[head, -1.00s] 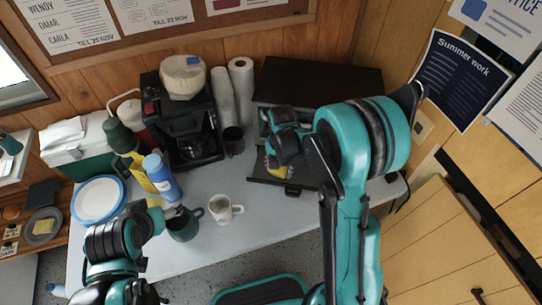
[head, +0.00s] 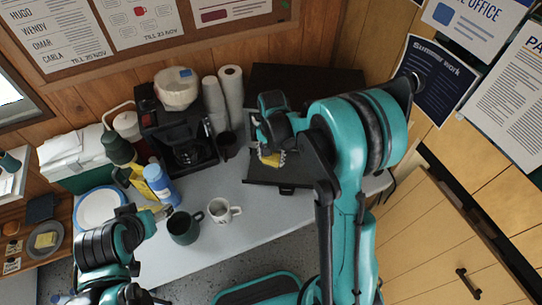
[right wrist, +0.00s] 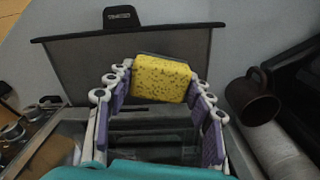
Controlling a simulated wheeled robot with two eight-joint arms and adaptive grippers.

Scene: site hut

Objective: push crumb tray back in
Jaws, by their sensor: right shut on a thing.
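The crumb tray (head: 268,180), a dark flat panel with a front tab, sticks out from the front of the dark toaster oven (head: 305,80). It also shows in the right wrist view (right wrist: 75,70), with its tab at the far edge. My right gripper (head: 270,148) is shut on a yellow speckled sponge (right wrist: 161,79) and holds it over the tray; a gap below cannot be judged. The sponge also shows in the head view (head: 270,159). My arm hides part of the oven. My left gripper (head: 162,212) is beside a dark green mug (head: 184,229); its opening is too small to tell.
A white mug (head: 222,211) stands in front of the tray's left side. A dark mug (head: 227,145), paper rolls (head: 231,92) and a coffee maker (head: 185,140) stand left of the oven. A blue bottle (head: 162,185) is near my left gripper. The front right tabletop is clear.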

